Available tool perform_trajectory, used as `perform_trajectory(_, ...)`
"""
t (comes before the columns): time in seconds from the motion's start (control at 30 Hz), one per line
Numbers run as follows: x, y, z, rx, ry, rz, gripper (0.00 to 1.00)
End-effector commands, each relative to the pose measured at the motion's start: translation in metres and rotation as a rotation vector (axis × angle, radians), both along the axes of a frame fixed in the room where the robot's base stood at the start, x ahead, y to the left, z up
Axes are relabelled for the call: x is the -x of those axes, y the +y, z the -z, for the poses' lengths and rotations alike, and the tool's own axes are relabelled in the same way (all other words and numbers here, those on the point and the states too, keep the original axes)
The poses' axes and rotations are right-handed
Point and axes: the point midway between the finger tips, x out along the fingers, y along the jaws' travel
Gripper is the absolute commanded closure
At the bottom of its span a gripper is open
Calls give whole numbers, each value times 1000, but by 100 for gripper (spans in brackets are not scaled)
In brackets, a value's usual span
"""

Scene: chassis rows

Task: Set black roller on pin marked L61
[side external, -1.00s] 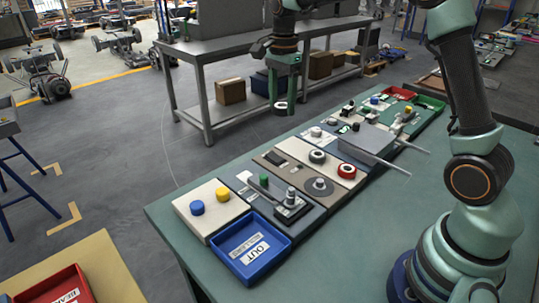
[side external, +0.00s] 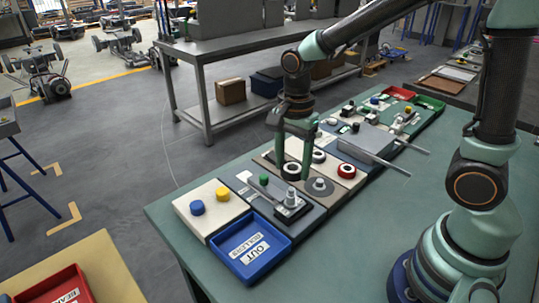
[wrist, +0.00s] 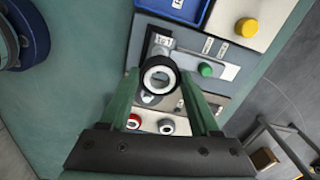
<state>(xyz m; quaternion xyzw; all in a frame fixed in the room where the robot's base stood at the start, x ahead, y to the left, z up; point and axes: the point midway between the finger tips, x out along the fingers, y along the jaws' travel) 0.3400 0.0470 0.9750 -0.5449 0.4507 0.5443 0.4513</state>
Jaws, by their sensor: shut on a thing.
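The black roller (side external: 290,172), a dark ring with a pale centre, is held between the fingers of my gripper (side external: 293,170), in the air over the near part of the chassis row. In the wrist view the roller (wrist: 159,59) faces the camera between the two fingertips. A silver pin (side external: 291,196) stands on a dark block just below it in the side view. Another silver pin (side external: 319,183) rises from a round grey disc to the right. A small white label (wrist: 163,41) beside the roller in the wrist view is too small to read surely.
A blue OUT tray (side external: 250,248) lies at the near end. A pale panel with blue and yellow (side external: 223,194) knobs is beside it.

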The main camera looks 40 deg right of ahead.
Motion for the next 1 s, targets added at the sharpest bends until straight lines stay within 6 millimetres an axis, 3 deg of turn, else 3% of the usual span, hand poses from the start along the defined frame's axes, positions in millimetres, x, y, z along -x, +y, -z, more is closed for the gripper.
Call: perform_trajectory(1.0,0,0,72,1,3,1,91)
